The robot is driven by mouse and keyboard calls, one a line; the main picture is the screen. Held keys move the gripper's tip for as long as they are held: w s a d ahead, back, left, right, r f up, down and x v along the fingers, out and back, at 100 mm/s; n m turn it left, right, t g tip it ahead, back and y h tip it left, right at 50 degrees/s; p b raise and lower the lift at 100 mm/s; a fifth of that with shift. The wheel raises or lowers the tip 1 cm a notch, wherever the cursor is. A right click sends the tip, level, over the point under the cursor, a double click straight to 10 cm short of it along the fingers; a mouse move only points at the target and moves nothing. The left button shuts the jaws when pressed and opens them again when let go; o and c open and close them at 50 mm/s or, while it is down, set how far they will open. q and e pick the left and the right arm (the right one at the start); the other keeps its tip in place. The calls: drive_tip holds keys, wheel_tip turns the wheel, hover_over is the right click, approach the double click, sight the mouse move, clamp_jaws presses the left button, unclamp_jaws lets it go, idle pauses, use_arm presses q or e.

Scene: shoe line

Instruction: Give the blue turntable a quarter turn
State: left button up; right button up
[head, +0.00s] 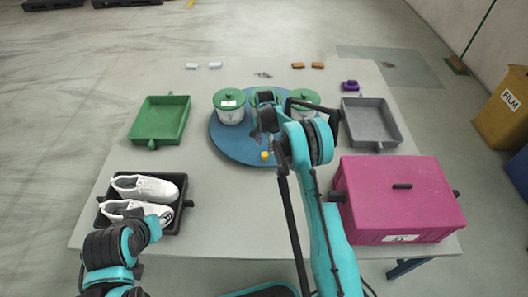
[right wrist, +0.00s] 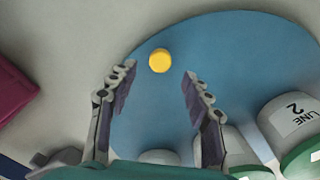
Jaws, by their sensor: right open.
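The blue turntable (head: 228,143) is a round disc in the middle of the table and fills much of the right wrist view (right wrist: 225,50). A yellow knob (head: 264,155) stands near its front edge. White tubs with green lids (head: 230,112) stand on the disc, one partly hidden by my right arm. My right gripper (head: 268,138) is over the disc, close to the knob. In the right wrist view my right gripper (right wrist: 160,82) is open, and the knob (right wrist: 160,60) shows just beyond the gap between its fingertips, apparently untouched. My left arm is at the lower left; its fingers do not show.
A green tray (head: 160,120) and a black tray with white shoes (head: 145,190) are left. A grey tray (head: 371,122) and a magenta box (head: 400,198) are right. Small orange blocks (head: 317,66) and pale blocks (head: 215,66) lie behind. Bare table surrounds the disc's left and front.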

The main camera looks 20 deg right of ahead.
sight(265, 154)
wheel_tip(265, 154, down, 6)
drive_tip(key=shift+r+b, duration=0.25)
drive_tip(key=shift+b, duration=0.55)
clamp_jaws()
drive_tip(key=shift+d, duration=0.1)
